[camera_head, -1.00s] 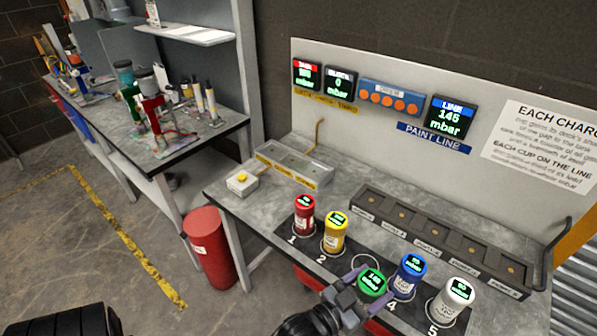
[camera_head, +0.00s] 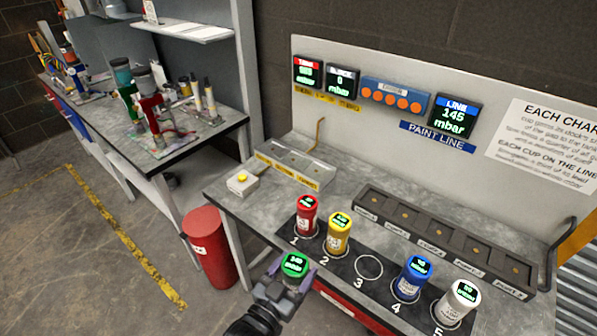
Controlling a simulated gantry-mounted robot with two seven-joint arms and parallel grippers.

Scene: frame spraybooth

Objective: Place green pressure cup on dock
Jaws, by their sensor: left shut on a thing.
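The green pressure cup (camera_head: 295,266) has a lit display on its top. My left gripper (camera_head: 284,284) is shut on it, in front of the bench's near edge, below and left of the empty ring marked 3 (camera_head: 368,267). The lower part of the cup is hidden by the gripper. A grey metal dock (camera_head: 294,162) with yellow labels and several bays stands at the back left of the bench. A dark rack (camera_head: 440,240) with several labelled slots lies along the back right. My right gripper is not in view.
A red cup (camera_head: 306,215), yellow cup (camera_head: 337,233), blue cup (camera_head: 412,278) and white cup (camera_head: 458,302) stand on the dark mat. A box with a yellow button (camera_head: 242,181) sits left of the dock. A red cylinder (camera_head: 211,248) stands on the floor.

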